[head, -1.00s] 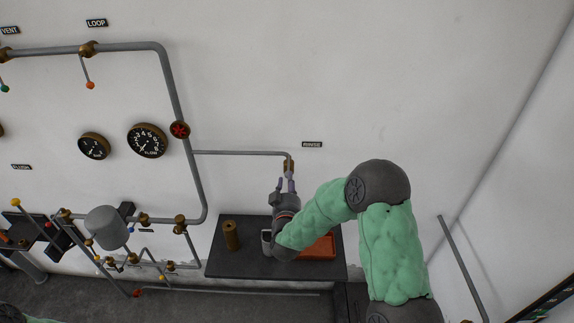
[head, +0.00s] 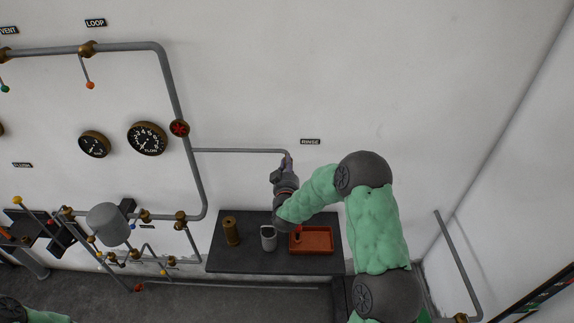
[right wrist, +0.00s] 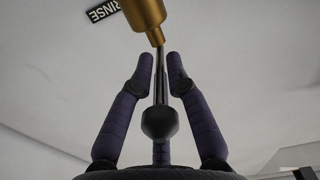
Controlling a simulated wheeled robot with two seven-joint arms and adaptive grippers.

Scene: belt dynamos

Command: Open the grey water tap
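The rinse tap shows in the right wrist view as a brass body (right wrist: 143,14) with a thin lever (right wrist: 159,75) ending in a dark grey ball knob (right wrist: 158,122). My right gripper (right wrist: 160,66) is open, one finger on each side of the lever and knob. I see gaps between the fingers and the lever, and nothing is gripped. In the head view my right gripper (head: 286,168) is at the end of the thin grey pipe (head: 240,151), below the RINSE label (head: 310,141), and hides most of the tap. My left gripper is not in view.
Below is a dark shelf (head: 225,265) with a brass cylinder (head: 231,231), a grey cup (head: 268,238) and an orange-red tray (head: 318,240). A red handwheel (head: 179,128), gauges (head: 147,138) and pipework are at left. The wall to the right is clear.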

